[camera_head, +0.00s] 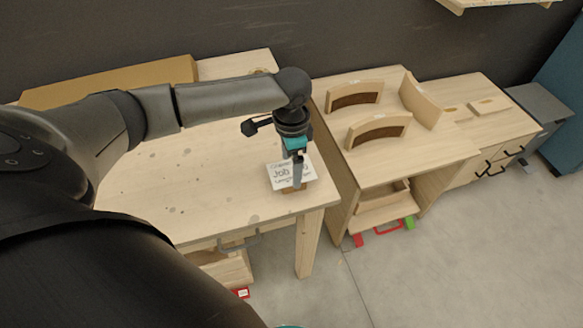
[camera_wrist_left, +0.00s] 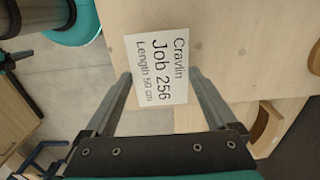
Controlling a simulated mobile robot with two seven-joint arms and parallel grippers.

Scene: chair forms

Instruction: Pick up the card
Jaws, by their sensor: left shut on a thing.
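The card (camera_head: 280,178) is a white rectangle with black print at the right front corner of the light wooden table (camera_head: 190,195). A small brown wooden piece shows just under its lower edge. In the left wrist view the card (camera_wrist_left: 160,70) reads "Cravlin, Job 256, Length 50 cm". My left gripper (camera_head: 298,183) points down over the card and covers part of its print in the head view. Whether the card is clear of the table I cannot tell. My right gripper is not in view.
A second wooden bench (camera_head: 365,170) stands to the right, with curved wooden forms (camera_head: 378,130) on it. A long cardboard-coloured box (camera_head: 110,83) lies at the back of the table. The table's middle is mostly bare. Grey floor (camera_head: 470,250) is open at the lower right.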

